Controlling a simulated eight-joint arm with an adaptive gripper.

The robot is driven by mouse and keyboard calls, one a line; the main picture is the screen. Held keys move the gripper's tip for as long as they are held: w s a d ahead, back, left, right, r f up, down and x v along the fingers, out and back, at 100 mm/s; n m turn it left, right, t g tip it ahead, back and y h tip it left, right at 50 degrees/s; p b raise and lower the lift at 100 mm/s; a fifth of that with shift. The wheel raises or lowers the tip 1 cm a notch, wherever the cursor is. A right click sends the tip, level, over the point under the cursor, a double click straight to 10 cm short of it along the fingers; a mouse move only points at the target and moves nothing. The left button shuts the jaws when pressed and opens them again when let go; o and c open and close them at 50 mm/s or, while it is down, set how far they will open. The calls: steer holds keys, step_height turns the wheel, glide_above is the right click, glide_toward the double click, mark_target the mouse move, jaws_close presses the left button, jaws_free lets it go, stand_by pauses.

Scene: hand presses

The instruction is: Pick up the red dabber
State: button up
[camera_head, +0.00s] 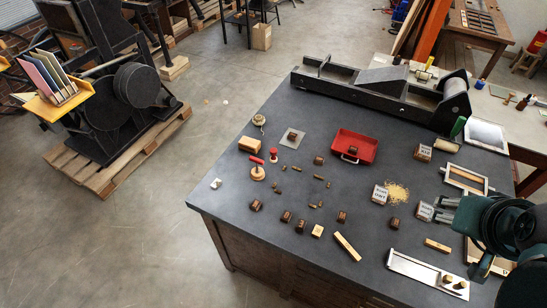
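A small red upright piece with a knob-like top, which looks like the red dabber (273,155), stands on the dark table left of the red tray. Just left of it is a round pale wooden base with a red bar-like top (257,170); at this size I cannot tell for sure which of the two is the dabber. My gripper (440,209) is at the right side of the table, far from both. Its two grey fingers point left and look apart, with nothing seen held between them. A small labelled block (425,211) is close to the fingertips.
A red tray (367,148) stands right of the small red piece. Small type blocks are scattered in front. A long press (380,88) lines the back. Bare table lies at the front left.

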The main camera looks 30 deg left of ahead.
steer(key=w+a+r+m+g+b, duration=0.1)
steer(key=w+a+r+m+g, duration=0.1)
steer(key=w+a+m, duration=0.7)
steer(key=m+g+b, duration=0.3)
steer(key=m+g, duration=0.2)
steer(key=m, duration=0.6)
glide_above(273, 150)
steer(key=f, duration=2.7)
steer(key=shift+w+d+f, duration=0.15)
steer(key=shift+d+f, duration=0.1)
steer(key=shift+d, duration=0.05)
steer(key=shift+a+f+m, duration=0.3)
steer(key=shift+f, duration=1.25)
